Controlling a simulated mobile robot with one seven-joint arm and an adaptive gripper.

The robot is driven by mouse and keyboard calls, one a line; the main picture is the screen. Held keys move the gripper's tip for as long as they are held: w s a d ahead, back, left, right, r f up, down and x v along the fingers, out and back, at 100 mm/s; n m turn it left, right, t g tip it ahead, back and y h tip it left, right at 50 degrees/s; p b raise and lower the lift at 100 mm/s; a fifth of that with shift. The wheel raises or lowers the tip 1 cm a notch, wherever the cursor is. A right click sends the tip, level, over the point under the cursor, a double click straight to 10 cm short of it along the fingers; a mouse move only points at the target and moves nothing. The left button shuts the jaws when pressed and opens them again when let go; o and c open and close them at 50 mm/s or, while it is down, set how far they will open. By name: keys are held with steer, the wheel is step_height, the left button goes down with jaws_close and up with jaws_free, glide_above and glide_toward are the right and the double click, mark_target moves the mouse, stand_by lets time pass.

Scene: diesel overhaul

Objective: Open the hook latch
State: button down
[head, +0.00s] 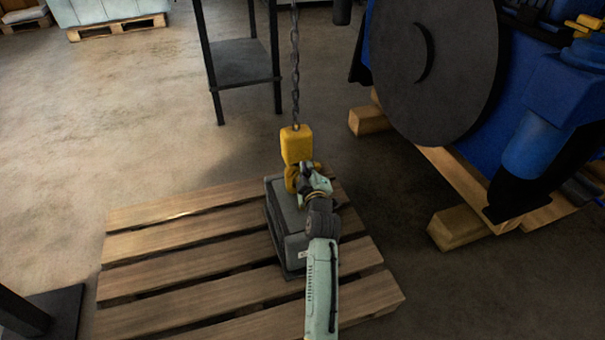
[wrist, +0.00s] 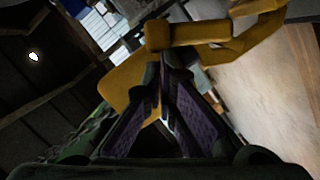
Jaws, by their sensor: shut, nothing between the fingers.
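A yellow hoist hook (head: 297,146) hangs on a chain above a dark grey block on the pallet. In the wrist view the hook's yellow body (wrist: 122,84) is behind the fingers, and its curved part (wrist: 258,24) is at the upper right. A yellow bar (wrist: 195,32) with a round end, which looks like the latch, lies across the top, beyond the fingertips. My gripper (wrist: 164,70) is shut and empty, its tips close below this bar; I cannot tell whether they touch it. In the head view my gripper (head: 304,178) is right beside the hook and hides part of it.
The chain (head: 295,60) runs straight up from the hook. The grey block (head: 284,236) sits on a wooden pallet (head: 175,245). A blue engine (head: 540,110) with a large dark disc stands on timbers at right.

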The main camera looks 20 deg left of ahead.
steer(key=shift+w+d+f+m+g+b, duration=0.15)
steer(key=shift+w+d+m+g+b, duration=0.15)
steer(key=shift+d+m, duration=0.4)
steer(key=shift+w+d+f+m+g+b, duration=0.15)
steer(key=shift+w+d+m+b, duration=0.25)
steer(key=shift+m, duration=0.6)
steer(key=shift+r, duration=0.1)
